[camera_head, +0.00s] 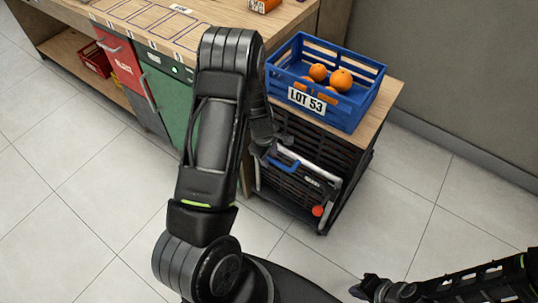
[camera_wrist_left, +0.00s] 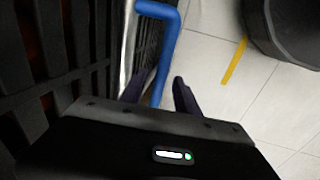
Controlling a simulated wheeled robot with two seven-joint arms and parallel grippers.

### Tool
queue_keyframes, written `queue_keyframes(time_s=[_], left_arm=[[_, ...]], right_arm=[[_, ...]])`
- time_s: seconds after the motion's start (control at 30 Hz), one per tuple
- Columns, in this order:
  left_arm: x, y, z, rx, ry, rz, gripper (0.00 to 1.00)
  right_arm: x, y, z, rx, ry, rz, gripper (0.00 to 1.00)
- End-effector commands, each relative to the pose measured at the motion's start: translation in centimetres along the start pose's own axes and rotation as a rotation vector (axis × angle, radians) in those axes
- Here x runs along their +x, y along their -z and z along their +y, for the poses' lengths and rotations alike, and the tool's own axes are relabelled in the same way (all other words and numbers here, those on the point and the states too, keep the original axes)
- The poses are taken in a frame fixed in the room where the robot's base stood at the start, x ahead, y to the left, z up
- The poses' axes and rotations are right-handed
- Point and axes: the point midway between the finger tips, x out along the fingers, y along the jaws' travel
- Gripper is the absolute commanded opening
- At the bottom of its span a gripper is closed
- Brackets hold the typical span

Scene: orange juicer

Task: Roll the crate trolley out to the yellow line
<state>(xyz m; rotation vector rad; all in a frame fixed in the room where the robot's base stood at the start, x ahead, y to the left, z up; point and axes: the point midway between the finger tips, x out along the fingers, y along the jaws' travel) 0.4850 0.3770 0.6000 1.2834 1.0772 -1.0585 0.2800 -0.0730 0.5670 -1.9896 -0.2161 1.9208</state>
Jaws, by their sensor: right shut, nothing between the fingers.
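The crate trolley (camera_head: 301,182) is a dark slatted unit with a grey frame and a blue handle (camera_head: 284,162), standing under the wooden top at the right end of the counter. My left gripper (camera_head: 268,150) is at this handle, partly hidden by my arm in the head view. In the left wrist view, the blue handle (camera_wrist_left: 166,62) runs between the fingers of my left gripper (camera_wrist_left: 160,92), which are apart with a gap on the right side. The yellow line (camera_wrist_left: 235,61) lies on the floor to the right there. My right gripper (camera_head: 364,289) is shut and empty over the floor.
A blue crate (camera_head: 355,119) labelled LOT 53 holds several oranges on the wooden top (camera_head: 391,92). An orange-red round part (camera_head: 317,211) sits low at the trolley's front. Red and green counter fronts stand to the left. The tiled floor (camera_head: 420,215) is clear.

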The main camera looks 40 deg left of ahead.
Motion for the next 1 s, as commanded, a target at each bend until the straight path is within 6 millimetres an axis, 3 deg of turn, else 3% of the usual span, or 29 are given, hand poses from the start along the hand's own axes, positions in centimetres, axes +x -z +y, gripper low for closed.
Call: queue_keyframes(time_s=[0.43,1.0], left_arm=[[-0.03,0.0,-0.01,0.0,0.0,0.0,0.0],[-0.04,-0.01,-0.01,0.0,0.0,0.0,0.0]], right_arm=[[0.0,0.0,0.0,0.0,0.0,0.0,0.0],[0.0,0.0,0.0,0.0,0.0,0.0,0.0]])
